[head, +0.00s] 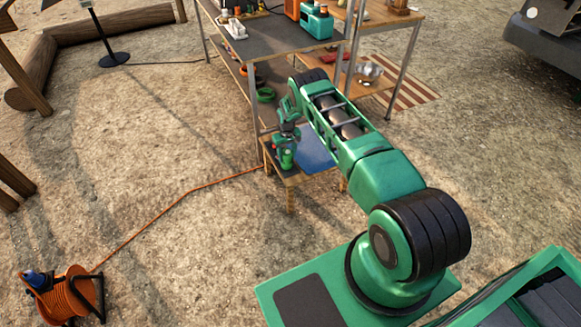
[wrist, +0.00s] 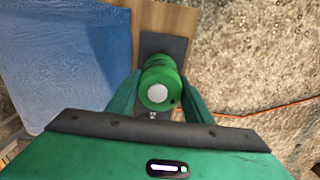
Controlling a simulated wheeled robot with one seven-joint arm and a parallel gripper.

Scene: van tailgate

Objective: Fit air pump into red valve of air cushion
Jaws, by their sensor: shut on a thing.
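A small green cylinder with a pale round top, which looks like the air pump (wrist: 158,72), is between the fingers of my gripper (wrist: 157,98). The fingers are shut on its two sides. In the head view the pump (head: 287,159) shows below my gripper (head: 287,148), over the left part of a low wooden stand. I cannot tell whether it touches the surface under it. The blue air cushion (wrist: 65,60) lies to the left in the wrist view, and right of the pump in the head view (head: 318,158). My arm partly covers it there. I see no red valve in either view.
A dark pad (wrist: 163,42) lies on the wooden stand (wrist: 187,20) under the pump. A tall workbench (head: 262,38) with tools and a teal box (head: 316,22) stands behind. An orange cable (head: 190,190) runs from a reel (head: 68,298) to the stand. Open gravel lies left.

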